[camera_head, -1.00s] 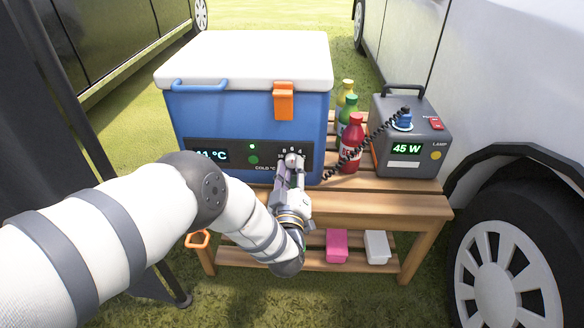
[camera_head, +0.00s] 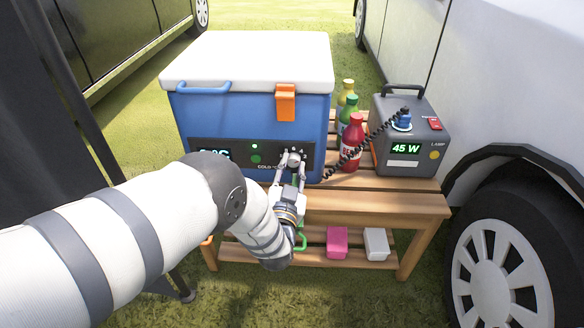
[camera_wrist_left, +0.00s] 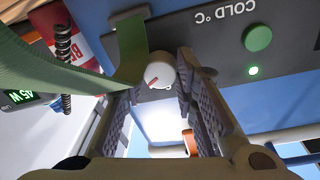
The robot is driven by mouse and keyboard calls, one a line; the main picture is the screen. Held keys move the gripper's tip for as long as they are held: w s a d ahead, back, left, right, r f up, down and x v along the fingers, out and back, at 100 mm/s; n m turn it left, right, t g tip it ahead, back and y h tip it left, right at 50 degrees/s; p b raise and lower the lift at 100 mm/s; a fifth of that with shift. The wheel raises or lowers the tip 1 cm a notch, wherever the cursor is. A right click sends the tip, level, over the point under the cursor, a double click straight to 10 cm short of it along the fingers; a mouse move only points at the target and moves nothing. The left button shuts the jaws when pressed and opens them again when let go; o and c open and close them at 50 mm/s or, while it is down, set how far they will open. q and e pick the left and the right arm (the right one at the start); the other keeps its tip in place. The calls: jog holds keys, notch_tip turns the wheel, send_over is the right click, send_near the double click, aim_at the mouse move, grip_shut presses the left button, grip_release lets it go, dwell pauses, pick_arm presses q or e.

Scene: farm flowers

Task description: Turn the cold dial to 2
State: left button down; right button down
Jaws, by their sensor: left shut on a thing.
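The blue cooler (camera_head: 235,115) with a white lid stands on the wooden bench. Its dark front panel (camera_head: 223,141) carries the label "COLD °C", a green button and a lit green light. The cold dial (camera_wrist_left: 158,75) is a pale round knob with a red mark, seen in the wrist view. My left gripper (camera_head: 291,161) is shut on the dial, with a finger on each side of it in the wrist view (camera_wrist_left: 160,100). The gripper hides most of the dial and its numbers in the head view. The temperature display (camera_head: 213,154) is partly covered by my arm. My right gripper is not in view.
Red, green and yellow bottles (camera_head: 351,142) stand right of the cooler. A grey power box (camera_head: 405,150) reading "45 W" has a coiled black cable. A pink box (camera_head: 337,241) and a white box (camera_head: 376,243) lie on the lower shelf. A van wheel (camera_head: 497,270) is at right.

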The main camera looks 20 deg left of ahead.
pick_arm(q)
jog(key=shift+r+m, duration=0.1)
jog(key=shift+m, duration=1.9)
jog(key=c, duration=1.3)
grip_release()
jog(key=shift+s, duration=0.1)
jog(key=v, duration=1.1)
jog(key=shift+s+a+r, duration=0.1)
jog(key=shift+s+r, duration=0.1)
jog(key=shift+s, duration=0.25)
